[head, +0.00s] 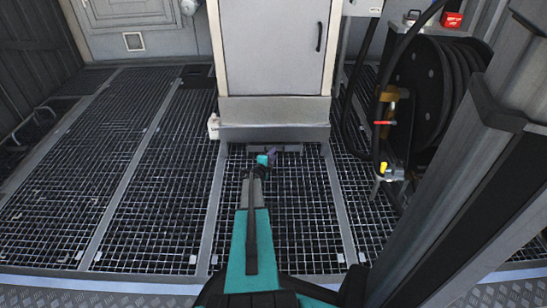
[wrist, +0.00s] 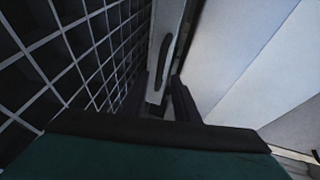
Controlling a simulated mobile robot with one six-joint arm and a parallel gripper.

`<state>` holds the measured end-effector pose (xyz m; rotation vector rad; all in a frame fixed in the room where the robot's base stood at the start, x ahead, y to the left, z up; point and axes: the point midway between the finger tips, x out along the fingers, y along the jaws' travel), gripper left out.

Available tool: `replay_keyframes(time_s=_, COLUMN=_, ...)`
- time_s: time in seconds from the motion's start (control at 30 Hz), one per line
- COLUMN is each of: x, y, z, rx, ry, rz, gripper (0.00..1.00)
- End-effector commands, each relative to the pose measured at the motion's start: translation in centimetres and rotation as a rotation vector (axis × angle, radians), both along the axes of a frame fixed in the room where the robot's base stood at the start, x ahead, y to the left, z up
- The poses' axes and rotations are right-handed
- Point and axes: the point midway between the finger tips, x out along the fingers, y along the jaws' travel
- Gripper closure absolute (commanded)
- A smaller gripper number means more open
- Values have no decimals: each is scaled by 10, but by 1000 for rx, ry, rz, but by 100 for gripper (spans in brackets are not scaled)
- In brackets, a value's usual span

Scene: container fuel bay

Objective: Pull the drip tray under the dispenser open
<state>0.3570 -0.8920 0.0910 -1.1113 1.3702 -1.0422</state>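The dispenser (head: 273,50) is a pale grey cabinet on a grey plinth, in the upper middle of the head view. Low under its front edge, a small strip of the drip tray front (head: 291,148) shows, mostly hidden by my arm and gripper. My gripper (head: 271,154) is low at the tray front, just above the floor grating. In the wrist view a pale strip with a dark elongated handle (wrist: 163,62) lies just beyond my dark fingers (wrist: 172,105). The fingers are dim and small, so I cannot tell if they touch or grip the handle.
Open metal grating (head: 150,180) covers the floor, with clear room in front of the dispenser. A hose reel (head: 432,90) with a nozzle stands at the right. A small white bottle (head: 213,126) is at the plinth's left corner.

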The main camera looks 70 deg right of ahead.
Motion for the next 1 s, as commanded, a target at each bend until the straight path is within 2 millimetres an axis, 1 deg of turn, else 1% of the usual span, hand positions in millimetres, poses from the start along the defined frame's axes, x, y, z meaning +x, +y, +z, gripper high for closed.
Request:
replay_keyframes(time_s=0.03, x=0, y=-7, z=-4, rx=0, ry=0, rz=-1, gripper=72)
replay_keyframes(time_s=0.1, x=0, y=-13, z=-5, rx=1, ry=-1, rz=-1, gripper=72)
replay_keyframes(time_s=0.23, x=-1, y=-21, z=-6, rx=1, ry=-1, rz=0, gripper=72)
replay_keyframes(time_s=0.4, x=-1, y=-25, z=-5, rx=1, ry=-1, rz=0, gripper=72)
replay_keyframes(time_s=0.63, x=-1, y=-24, z=-5, rx=1, ry=0, rz=0, gripper=72)
replay_keyframes(time_s=0.8, x=-1, y=-24, z=-5, rx=1, ry=0, rz=0, gripper=100)
replay_keyframes(time_s=0.97, x=-1, y=-24, z=-5, rx=0, ry=0, rz=0, gripper=100)
replay_keyframes(time_s=1.0, x=-1, y=-7, z=-3, rx=1, ry=0, rz=3, gripper=100)
